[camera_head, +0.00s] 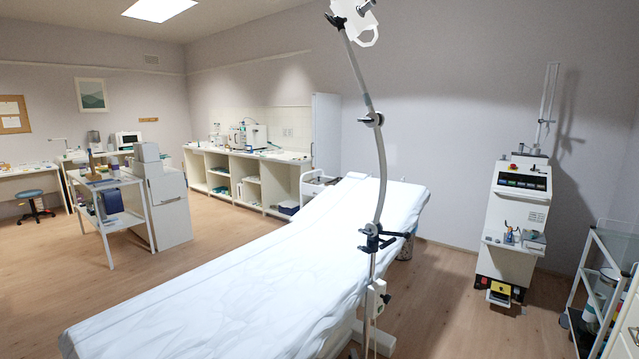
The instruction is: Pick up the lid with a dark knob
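I cannot make out a lid with a dark knob in the head view. Items on the far counter (262,152) and on the side tables are too small to tell apart. Neither of my grippers shows in this view.
A couch (250,260) with a white sheet fills the middle foreground. A jointed pole (382,170) rises at its right side. A white machine (515,225) stands at the right, near a shelved trolley (597,275). A white table (108,183) stands at left.

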